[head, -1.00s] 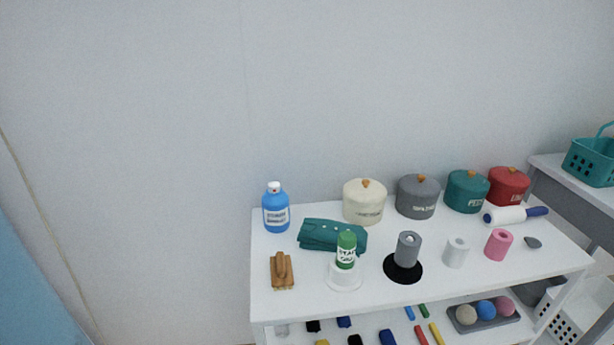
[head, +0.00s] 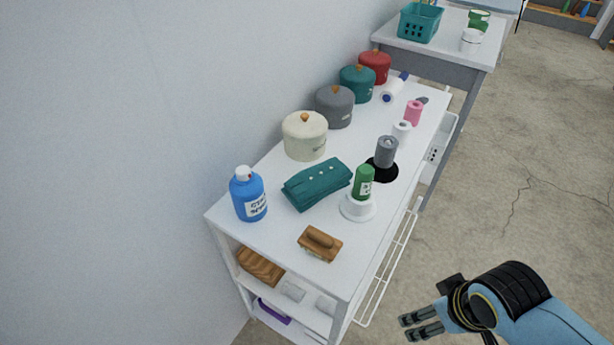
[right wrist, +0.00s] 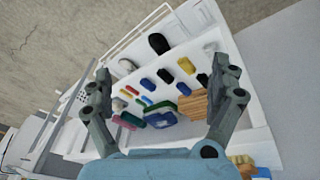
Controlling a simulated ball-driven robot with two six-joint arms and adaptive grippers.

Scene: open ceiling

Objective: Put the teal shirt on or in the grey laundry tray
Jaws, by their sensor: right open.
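My right gripper (head: 411,328) is open and empty at the lower right of the head view, off to the right of the unit and apart from the shirt. In the right wrist view the open fingers (right wrist: 165,85) frame the unit's lower shelves, with no shirt visible between them. The grey laundry tray cannot be made out in these frames. My left gripper is not in view.
A blue bottle (head: 249,195), a wooden brush (head: 320,243), a green container (head: 364,182) and a cream pot (head: 305,136) stand around the shirt. More pots line the wall side. A teal basket (head: 419,22) sits on a farther table. Open floor (head: 530,190) lies to the right.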

